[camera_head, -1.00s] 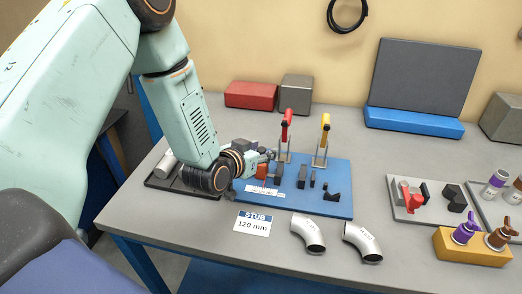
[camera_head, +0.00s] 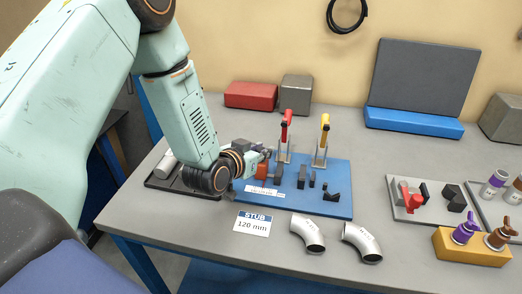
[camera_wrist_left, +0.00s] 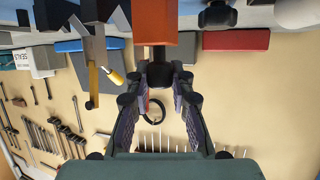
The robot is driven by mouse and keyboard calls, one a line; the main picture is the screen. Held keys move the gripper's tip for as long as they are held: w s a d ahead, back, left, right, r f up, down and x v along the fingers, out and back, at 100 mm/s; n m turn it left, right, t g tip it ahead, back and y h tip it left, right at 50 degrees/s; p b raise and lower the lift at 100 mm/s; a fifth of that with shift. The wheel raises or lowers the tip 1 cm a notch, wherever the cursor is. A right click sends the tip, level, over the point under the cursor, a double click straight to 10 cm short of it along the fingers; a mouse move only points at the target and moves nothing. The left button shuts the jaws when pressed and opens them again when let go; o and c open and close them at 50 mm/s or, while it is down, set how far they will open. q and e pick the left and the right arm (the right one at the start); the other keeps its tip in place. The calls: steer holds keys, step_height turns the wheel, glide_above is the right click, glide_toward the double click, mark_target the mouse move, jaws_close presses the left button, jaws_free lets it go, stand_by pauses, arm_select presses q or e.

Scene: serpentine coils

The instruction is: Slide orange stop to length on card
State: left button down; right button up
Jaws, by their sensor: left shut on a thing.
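The orange stop (camera_head: 262,171) sits on the blue fixture board (camera_head: 325,204), partly behind my left gripper (camera_head: 264,156). It shows as an orange block in the left wrist view (camera_wrist_left: 166,28), with a dark knob (camera_wrist_left: 158,73) below it in the picture. My left gripper, also in the wrist view (camera_wrist_left: 159,80), has its fingers on both sides of this knob and is shut on it. A white scale strip (camera_head: 265,191) lies in front of the stop; its marks are too small to read. The card (camera_head: 253,224) reads "STUB 120 mm". My right gripper is not in view.
Red-handled (camera_head: 286,128) and yellow-handled (camera_head: 324,136) clamps stand behind on the board. Dark blocks stand right of the stop. Two pipe elbows (camera_head: 306,234) (camera_head: 362,242) lie in front. A grey tray (camera_head: 418,212) and yellow block (camera_head: 470,246) are at right.

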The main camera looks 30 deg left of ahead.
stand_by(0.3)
arm_select(q)
steer(key=c, duration=1.1)
jaws_free()
steer(key=shift+a, duration=0.1)
steer(key=shift+c, duration=0.2)
steer(key=shift+s, duration=0.1)
steer(key=v, duration=1.2)
